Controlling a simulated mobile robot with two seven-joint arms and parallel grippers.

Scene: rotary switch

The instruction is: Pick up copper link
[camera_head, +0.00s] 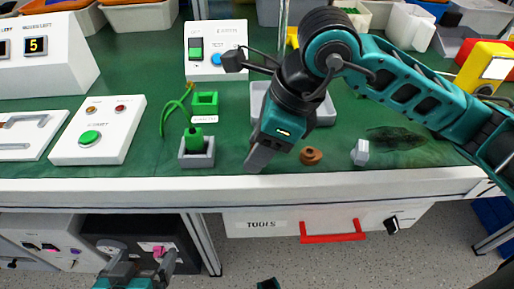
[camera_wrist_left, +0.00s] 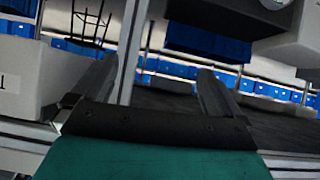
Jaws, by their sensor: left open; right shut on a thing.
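A small copper-brown ring-like piece (camera_head: 310,156), which looks like the copper link, lies on the green bench top near its front edge. My right gripper (camera_head: 258,160) points down just left of it and is apart from it. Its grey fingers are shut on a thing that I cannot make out. My left gripper (camera_head: 146,262) is low, in front of the bench and below its top. Its two fingers are spread and empty, as the left wrist view (camera_wrist_left: 160,95) also shows.
A grey socket block with a green piece (camera_head: 197,152) stands left of my right gripper. A green square block (camera_head: 205,104), a green-button box (camera_head: 98,130) and a switch box (camera_head: 215,50) are nearby. A pale grey piece (camera_head: 360,153) lies right. A grey tray (camera_head: 325,110) sits behind my right gripper.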

